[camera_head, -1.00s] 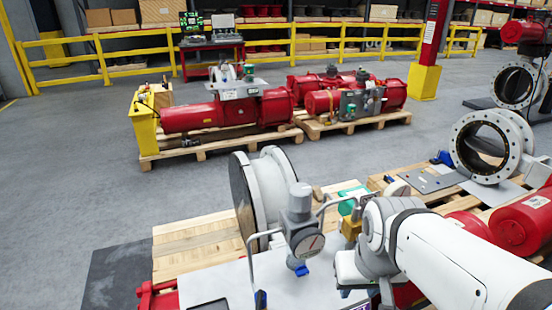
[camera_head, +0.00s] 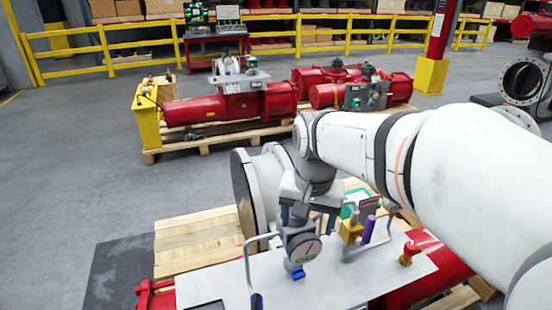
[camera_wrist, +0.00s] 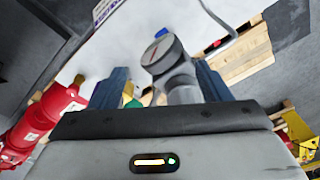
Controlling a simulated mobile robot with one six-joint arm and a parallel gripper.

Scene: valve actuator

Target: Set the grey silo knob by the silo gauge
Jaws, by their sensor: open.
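The grey silo gauge (camera_head: 303,248), with a round dial and a blue piece below it, stands over the light metal plate. My gripper (camera_head: 307,212) is directly above it, pointing down, and hides most of the grey silo knob in the head view. In the wrist view the gauge (camera_wrist: 160,52) has its dial and red needle visible. The grey knob (camera_wrist: 183,91) is a cylinder between the two blue fingers of my open gripper (camera_wrist: 162,66). It looks nearer the right finger. I cannot tell whether either finger touches it.
A bent metal tube (camera_head: 249,262) rises left of the gauge. A brass fitting (camera_head: 351,232), a purple-handled part (camera_head: 369,229) and a red-topped brass valve (camera_head: 410,252) stand right of it. A large flanged wheel (camera_head: 243,196) is close behind.

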